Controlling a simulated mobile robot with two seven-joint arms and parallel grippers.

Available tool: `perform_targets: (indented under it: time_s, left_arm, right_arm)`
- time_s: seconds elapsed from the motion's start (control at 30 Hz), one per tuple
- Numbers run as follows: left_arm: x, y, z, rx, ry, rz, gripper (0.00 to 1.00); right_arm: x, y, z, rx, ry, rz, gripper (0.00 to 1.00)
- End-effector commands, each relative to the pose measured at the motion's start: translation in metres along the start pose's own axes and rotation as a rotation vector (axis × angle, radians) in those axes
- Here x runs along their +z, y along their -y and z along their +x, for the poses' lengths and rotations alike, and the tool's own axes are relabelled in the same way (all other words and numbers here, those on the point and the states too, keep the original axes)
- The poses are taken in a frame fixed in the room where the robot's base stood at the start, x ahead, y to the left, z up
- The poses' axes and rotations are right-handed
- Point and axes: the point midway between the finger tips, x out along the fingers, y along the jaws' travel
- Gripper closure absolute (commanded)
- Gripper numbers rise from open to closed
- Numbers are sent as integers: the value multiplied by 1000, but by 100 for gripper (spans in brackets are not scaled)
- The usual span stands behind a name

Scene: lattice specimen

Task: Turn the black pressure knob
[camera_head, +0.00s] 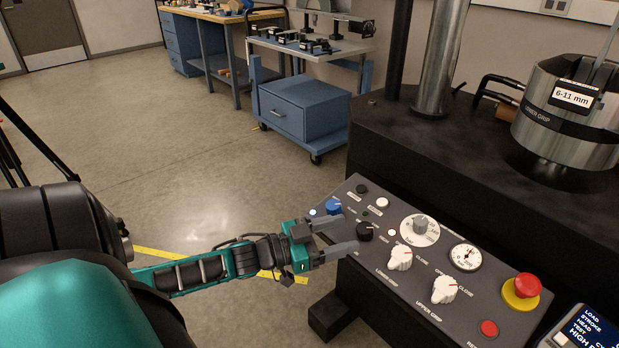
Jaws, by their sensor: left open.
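The black pressure knob (365,232) sits on the left part of the dark sloped control panel (508,318). My left gripper (350,234) comes in from the left with its two grey fingers apart. The fingertips are close to the black knob, one on the far side toward the blue knob and one on the near side. I cannot tell whether they touch the knob. My right gripper is not in view.
Near the knob are a blue knob (333,206), white knobs (400,257) (444,289), a dial (420,228), a gauge (466,257) and a red emergency button (527,286). A screen (589,333) is at the lower right. A metal grip cylinder (570,115) stands behind.

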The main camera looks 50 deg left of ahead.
Motion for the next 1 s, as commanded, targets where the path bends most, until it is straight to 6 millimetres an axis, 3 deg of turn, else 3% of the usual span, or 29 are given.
perform_targets:
  time_s: [0.2, 0.4, 1.0]
  left_arm:
    - [0, 0, -42, -1, 4, -2, 37]
    - [0, 0, -64, 0, 0, 0, 37]
    - [0, 0, -70, 0, -1, 1, 37]
  right_arm:
    - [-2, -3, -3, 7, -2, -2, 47]
    - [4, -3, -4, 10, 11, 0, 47]
    - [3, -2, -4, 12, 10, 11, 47]
